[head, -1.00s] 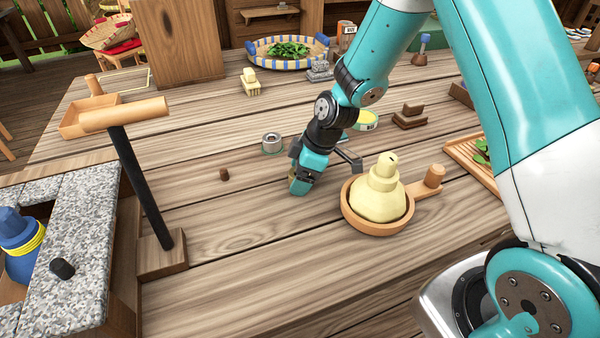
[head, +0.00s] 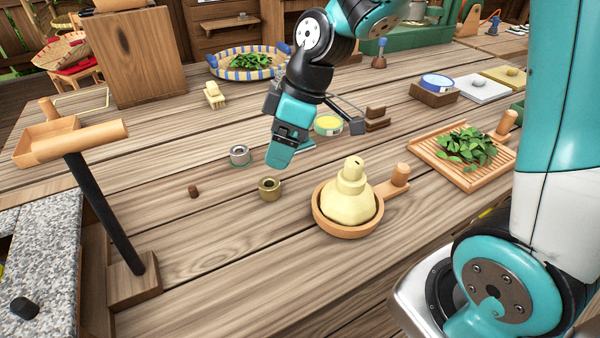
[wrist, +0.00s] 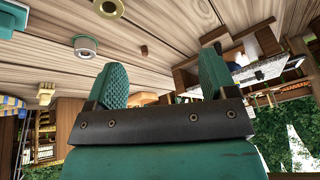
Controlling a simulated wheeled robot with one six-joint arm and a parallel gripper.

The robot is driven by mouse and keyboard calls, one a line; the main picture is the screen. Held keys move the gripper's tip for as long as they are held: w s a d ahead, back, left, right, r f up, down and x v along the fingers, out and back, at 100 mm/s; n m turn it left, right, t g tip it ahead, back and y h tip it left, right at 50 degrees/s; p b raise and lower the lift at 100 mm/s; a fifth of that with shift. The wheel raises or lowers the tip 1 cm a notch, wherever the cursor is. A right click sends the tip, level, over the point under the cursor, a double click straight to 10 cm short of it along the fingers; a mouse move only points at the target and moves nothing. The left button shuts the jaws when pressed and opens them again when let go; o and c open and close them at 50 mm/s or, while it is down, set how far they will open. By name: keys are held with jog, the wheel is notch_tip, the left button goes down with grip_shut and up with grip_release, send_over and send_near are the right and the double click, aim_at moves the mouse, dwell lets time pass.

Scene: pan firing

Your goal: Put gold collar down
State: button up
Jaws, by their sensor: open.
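The gold collar (head: 269,188) stands upright on the wooden table in the head view, left of the pan with the pale stacked piece. It also shows at the top of the wrist view (wrist: 110,8). My gripper (head: 280,156) is above the table, just above and slightly right of the collar, apart from it. In the wrist view its two teal fingers (wrist: 165,82) are spread wide with nothing between them.
A silver collar (head: 239,155) and a small brown peg (head: 193,191) stand close on the left. A wooden pan (head: 322,222) holding a pale stacked form (head: 349,200) is at right. A tray of leaves (head: 432,159) lies farther right. The front table boards are clear.

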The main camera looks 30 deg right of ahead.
jog(key=s+a+r+m, duration=0.2)
jog(key=s+r, duration=0.1)
jog(key=s, duration=0.5)
jog(key=s+a+r+m+g, duration=0.1)
jog(key=s+a+r+m, duration=0.1)
jog(key=s, duration=0.7)
jog(key=shift+a+r+m, duration=0.25)
jog(key=shift+r+m, duration=0.05)
jog(key=shift+r, duration=0.15)
